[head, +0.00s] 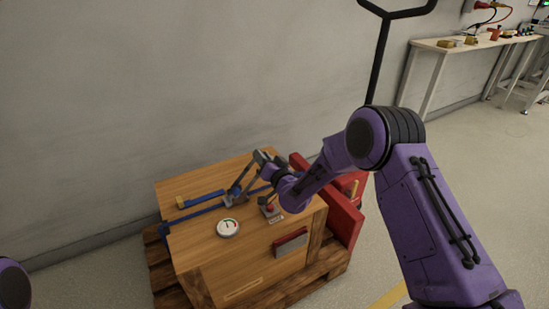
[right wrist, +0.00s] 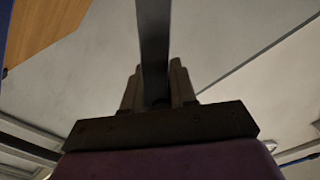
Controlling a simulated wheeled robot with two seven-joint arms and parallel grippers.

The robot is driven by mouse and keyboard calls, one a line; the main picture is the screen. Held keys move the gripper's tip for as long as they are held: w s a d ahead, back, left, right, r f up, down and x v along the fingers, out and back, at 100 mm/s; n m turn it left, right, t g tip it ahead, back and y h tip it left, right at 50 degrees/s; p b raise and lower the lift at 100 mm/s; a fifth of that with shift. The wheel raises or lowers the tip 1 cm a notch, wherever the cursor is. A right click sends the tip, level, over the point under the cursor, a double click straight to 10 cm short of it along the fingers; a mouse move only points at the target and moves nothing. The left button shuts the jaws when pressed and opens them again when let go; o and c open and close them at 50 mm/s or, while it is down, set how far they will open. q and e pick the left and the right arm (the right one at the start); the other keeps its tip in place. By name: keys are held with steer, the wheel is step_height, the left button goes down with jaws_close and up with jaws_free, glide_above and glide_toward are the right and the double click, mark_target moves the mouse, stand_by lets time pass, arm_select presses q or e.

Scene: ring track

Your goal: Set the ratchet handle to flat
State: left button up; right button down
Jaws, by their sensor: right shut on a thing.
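The ratchet (head: 229,200) sits on the blue strap (head: 205,209) across the top of a wooden crate (head: 190,240). Its handle (head: 241,181) stands up at a tilt from the crate top, leaning to the right. My right gripper (head: 265,162) is at the handle's upper end, above the crate. In the right wrist view a grey bar, the handle (right wrist: 153,40), runs between the two fingers of my right gripper (right wrist: 155,88), which are shut on it. My left gripper is out of view.
A round gauge (head: 228,228) and a small box with a red knob (head: 270,208) are on the crate top near the ratchet. A red block (head: 344,218) is at the crate's right side. The crate stands on a wooden pallet (head: 157,265) near the wall.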

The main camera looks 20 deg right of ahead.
steer(key=d+f+m+b, duration=0.1)
steer(key=f, duration=0.1)
steer(key=d+f+m+b, duration=0.1)
steer(key=m, duration=0.1)
steer(key=d+f+m+b, duration=0.1)
steer(key=d+f+m, duration=0.1)
steer(key=shift+w+f, duration=0.15)
steer(key=shift+f, duration=0.2)
steer(key=shift+d+f+m+b, duration=0.15)
steer(key=shift+f+m+b, duration=0.15)
steer(key=shift+f+m, duration=0.25)
steer(key=shift+d+f+b, duration=0.2)
steer(key=shift+f+b, duration=0.15)
steer(key=shift+f, duration=0.35)
steer(key=c, duration=1)
jaws_free()
steer(key=shift+d, duration=0.1)
steer(key=s, duration=0.3)
steer(key=s+p, duration=0.1)
steer(key=s, duration=0.2)
steer(key=s+p, duration=0.1)
steer(key=s, duration=0.2)
steer(key=shift+s+d, duration=0.2)
steer(key=shift+d, duration=0.15)
steer(key=shift+s, duration=0.55)
